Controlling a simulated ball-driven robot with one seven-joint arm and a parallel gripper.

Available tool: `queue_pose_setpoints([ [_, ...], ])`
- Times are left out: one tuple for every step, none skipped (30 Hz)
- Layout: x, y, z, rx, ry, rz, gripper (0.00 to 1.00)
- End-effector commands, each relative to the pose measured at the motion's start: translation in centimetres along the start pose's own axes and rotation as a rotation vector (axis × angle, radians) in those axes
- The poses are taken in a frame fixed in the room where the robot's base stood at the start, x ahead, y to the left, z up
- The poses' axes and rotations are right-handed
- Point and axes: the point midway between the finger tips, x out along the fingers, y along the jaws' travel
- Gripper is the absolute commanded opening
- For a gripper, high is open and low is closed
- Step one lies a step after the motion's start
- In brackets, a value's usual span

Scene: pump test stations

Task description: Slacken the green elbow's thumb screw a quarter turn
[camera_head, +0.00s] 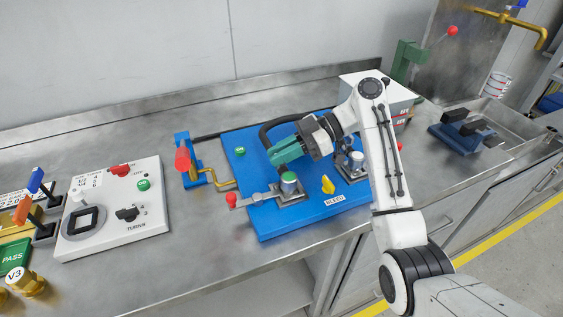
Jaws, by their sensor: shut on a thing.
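My gripper (274,156) has teal jaws and reaches left and down over the blue plate (262,225). It is shut on a small part hidden between its jaws. I cannot make out the thumb screw. A cylinder with a green top (289,177) stands on a metal base just below the jaws in the picture; I cannot tell whether it belongs to the green elbow. A black hose (266,129) curves behind the jaws, and its lower end is hidden by them.
A yellow handle (327,185) sits by the BLEED label. A lever with a red knob (231,199) sticks out at the plate's left. A white control box (110,210) is farther left. Bare bench lies between.

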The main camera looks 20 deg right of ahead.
Motion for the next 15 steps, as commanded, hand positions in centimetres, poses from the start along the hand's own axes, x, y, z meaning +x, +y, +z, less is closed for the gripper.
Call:
queue_pose_setpoints([
  [0.05, 0.09, 0.33, -0.009, -0.002, -0.029, 0.00],
  [0.02, 0.10, 0.30, -0.016, -0.002, -0.045, 0.00],
  [0.03, 0.09, 0.30, -0.025, -0.002, -0.066, 0.00],
  [0.02, 0.07, 0.27, -0.030, -0.002, -0.081, 0.00],
  [-0.01, 0.08, 0.26, -0.035, -0.002, -0.094, 0.00],
  [0.01, 0.07, 0.25, -0.042, -0.002, -0.109, 0.00],
  [0.04, 0.05, 0.23, -0.047, -0.002, -0.121, 0.00],
  [0.04, 0.04, 0.22, -0.051, -0.002, -0.132, 0.00],
  [0.03, 0.04, 0.20, -0.056, -0.003, -0.143, 0.00],
  [0.04, 0.03, 0.21, -0.058, -0.002, -0.151, 0.00],
  [0.06, 0.02, 0.21, -0.061, -0.002, -0.158, 0.00],
  [0.07, 0.02, 0.17, -0.065, -0.001, -0.166, 0.00],
  [0.07, 0.01, 0.15, -0.067, -0.001, -0.170, 0.00],
  [0.07, 0.01, 0.14, -0.069, -0.001, -0.175, 0.00],
  [0.08, 0.00, 0.14, -0.071, -0.002, -0.179, 0.00],
])
